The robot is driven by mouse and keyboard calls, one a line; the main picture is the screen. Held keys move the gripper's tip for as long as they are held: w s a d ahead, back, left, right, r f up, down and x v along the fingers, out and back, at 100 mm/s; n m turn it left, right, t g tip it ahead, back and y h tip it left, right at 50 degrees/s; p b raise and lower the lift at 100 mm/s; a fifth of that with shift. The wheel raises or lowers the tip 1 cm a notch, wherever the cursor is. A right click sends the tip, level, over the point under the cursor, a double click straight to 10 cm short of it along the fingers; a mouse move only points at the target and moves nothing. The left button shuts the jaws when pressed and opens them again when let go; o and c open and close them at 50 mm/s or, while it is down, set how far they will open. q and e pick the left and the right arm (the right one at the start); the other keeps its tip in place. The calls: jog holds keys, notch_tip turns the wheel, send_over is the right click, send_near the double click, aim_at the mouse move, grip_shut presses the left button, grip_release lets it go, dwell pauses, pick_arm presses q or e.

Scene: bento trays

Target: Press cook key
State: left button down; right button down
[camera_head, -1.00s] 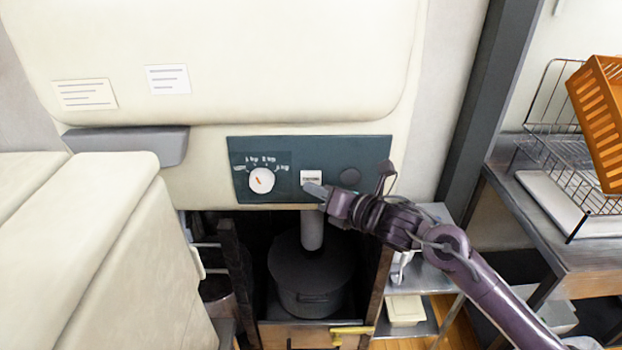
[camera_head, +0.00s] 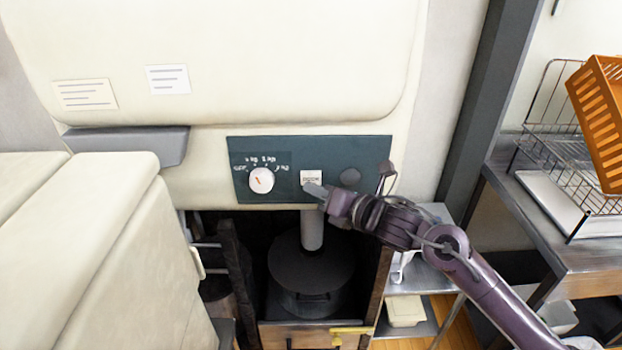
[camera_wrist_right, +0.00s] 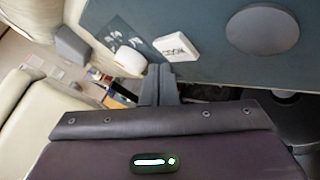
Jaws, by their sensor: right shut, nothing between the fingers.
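The white cook key (camera_head: 311,177) sits on the dark teal control panel (camera_head: 372,149), between a white round dial (camera_head: 261,180) and a dark round button (camera_head: 350,177). The key also shows in the right wrist view (camera_wrist_right: 176,48) with blurred lettering. My right gripper (camera_head: 314,190) is shut and empty, its tip at the key's lower edge in the head view. In the wrist view the closed fingers (camera_wrist_right: 158,72) point at the panel just below the key. I cannot tell whether they touch it. My left gripper is not in view.
A dark pot (camera_head: 312,277) stands in the opening below the panel. A grey ledge (camera_head: 128,143) juts out at the left, above a cream cabinet (camera_head: 110,240). At the right, a wire rack (camera_head: 548,145) and an orange basket (camera_head: 600,120) stand on a counter.

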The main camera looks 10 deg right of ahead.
dwell(0.4)
jog(key=shift+w+d+b, duration=0.1)
jog(key=shift+w+b, duration=0.25)
jog(key=shift+w, duration=0.1)
jog(key=shift+w+d, duration=0.1)
jog(key=shift+w, duration=0.3)
dwell(0.7)
jog(key=shift+s+b, duration=0.1)
jog(key=shift+b, duration=0.2)
jog(key=shift+s, duration=0.75)
jog(key=shift+s+a+b, duration=0.2)
jog(key=shift+s+b, duration=0.1)
jog(key=shift+s, duration=0.5)
jog(key=shift+s+a+b, duration=0.25)
jog(key=shift+s+b, duration=0.05)
jog(key=shift+s, duration=0.55)
jog(key=shift+s+a+b, duration=0.2)
jog(key=shift+s+b, duration=0.1)
jog(key=shift+s, duration=0.5)
